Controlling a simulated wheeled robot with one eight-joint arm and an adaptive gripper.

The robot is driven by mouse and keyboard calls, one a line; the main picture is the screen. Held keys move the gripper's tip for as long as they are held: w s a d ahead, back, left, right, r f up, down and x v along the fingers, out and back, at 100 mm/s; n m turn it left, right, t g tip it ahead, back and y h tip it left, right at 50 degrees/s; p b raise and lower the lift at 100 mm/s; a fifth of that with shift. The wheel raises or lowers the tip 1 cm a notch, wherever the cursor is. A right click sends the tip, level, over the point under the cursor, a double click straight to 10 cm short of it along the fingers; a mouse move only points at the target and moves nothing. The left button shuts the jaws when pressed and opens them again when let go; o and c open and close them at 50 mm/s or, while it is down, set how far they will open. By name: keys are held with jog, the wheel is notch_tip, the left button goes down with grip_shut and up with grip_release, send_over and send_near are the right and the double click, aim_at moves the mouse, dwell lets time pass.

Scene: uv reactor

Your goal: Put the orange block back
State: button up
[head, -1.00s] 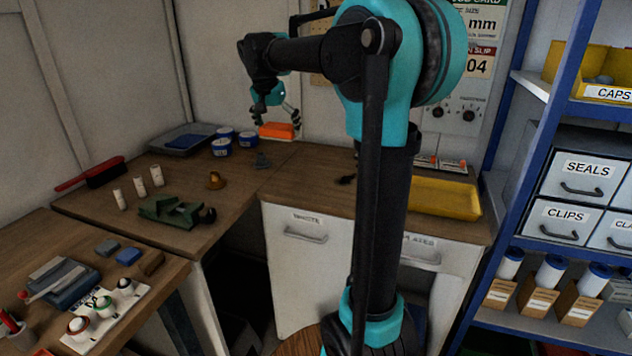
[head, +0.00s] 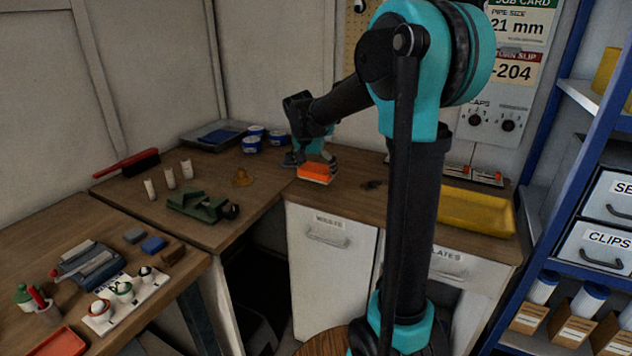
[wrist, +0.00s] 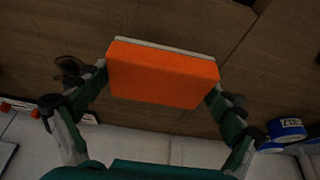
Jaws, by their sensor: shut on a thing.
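The orange block (head: 316,172) is at the far corner of the wooden worktop, with a thin pale layer along one side. My gripper (head: 312,160) is shut on it. In the wrist view the orange block (wrist: 163,74) fills the space between my gripper's two fingers (wrist: 158,95), one at each end. The block is over or very near the bench top; I cannot tell whether it touches the wood.
Blue-and-white tape rolls (head: 254,140) and a grey tray (head: 214,135) stand behind to the left. A green vise-like tool (head: 197,204) and a small brass piece (head: 242,178) sit on the left worktop. A yellow tray (head: 477,210) lies at right. A small dark object (head: 373,184) lies near the block.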

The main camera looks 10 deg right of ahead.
aim_at(316, 189)
jog(key=shift+f, duration=2.1)
jog(key=shift+f, duration=0.1)
jog(key=o, duration=0.7)
jog(key=shift+o, duration=0.3)
jog(key=v, duration=1.2)
jog(key=s+d+f+n+y, duration=0.1)
jog(key=s+d+f+n, duration=0.2)
jog(key=s+f, duration=0.7)
jog(key=s+d+f+n+y, duration=0.1)
jog(key=s+d+f+n, duration=0.3)
jog(key=s+f, duration=0.7)
jog(key=s, duration=0.5)
jog(key=shift+f+y, duration=0.2)
jog(key=shift+y, duration=0.2)
jog(key=shift+d, duration=0.1)
